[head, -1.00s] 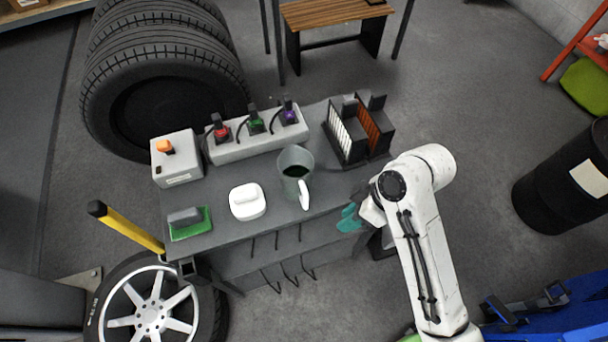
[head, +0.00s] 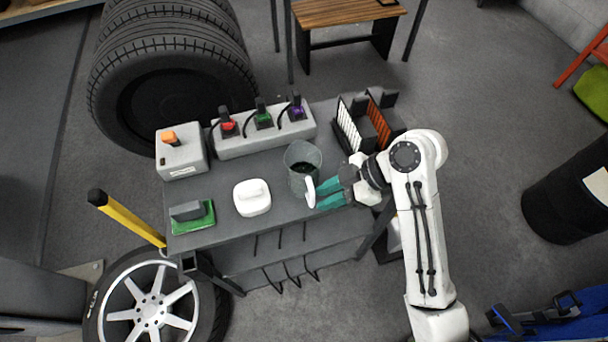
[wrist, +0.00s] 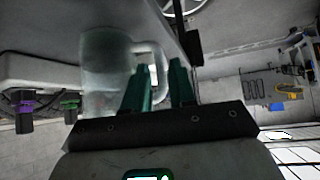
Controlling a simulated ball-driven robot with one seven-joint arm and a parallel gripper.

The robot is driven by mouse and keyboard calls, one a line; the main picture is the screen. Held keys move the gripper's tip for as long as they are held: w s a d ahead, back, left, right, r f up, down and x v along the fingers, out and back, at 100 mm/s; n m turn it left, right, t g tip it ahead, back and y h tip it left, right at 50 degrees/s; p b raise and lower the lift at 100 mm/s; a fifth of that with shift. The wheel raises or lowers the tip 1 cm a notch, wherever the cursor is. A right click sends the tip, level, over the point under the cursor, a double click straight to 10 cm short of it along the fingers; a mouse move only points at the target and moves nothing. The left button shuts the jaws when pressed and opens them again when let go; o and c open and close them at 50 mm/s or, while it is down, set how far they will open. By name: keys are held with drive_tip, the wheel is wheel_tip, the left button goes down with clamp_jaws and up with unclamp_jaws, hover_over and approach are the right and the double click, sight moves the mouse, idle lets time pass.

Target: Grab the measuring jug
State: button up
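The measuring jug (head: 301,161) is a grey translucent cup with dark contents. It stands upright on the grey bench top (head: 232,230), with its white handle toward my gripper. My gripper (head: 316,194) has teal fingers and reaches in from the right, its tips at the handle. In the wrist view the jug (wrist: 100,75) is left of centre, and its white handle shows near and between the two teal fingers (wrist: 160,78). The fingers are apart with a gap between them. Whether they touch the handle I cannot tell.
A white rounded object (head: 252,198) stands left of the jug. Behind is a grey strip with red, green and purple plugs (head: 262,134). A rack with white and orange panels (head: 364,124) stands behind my gripper. A green-based block (head: 190,215) and a grey box (head: 181,156) are farther left.

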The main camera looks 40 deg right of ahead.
sight(311, 207)
drive_tip(key=x, duration=0.4)
drive_tip(key=shift+w+a+f+p, duration=0.2)
drive_tip(key=shift+a+f+p, duration=0.05)
drive_tip(key=shift+a+p, duration=0.1)
drive_tip(key=shift+c, duration=0.4)
clamp_jaws()
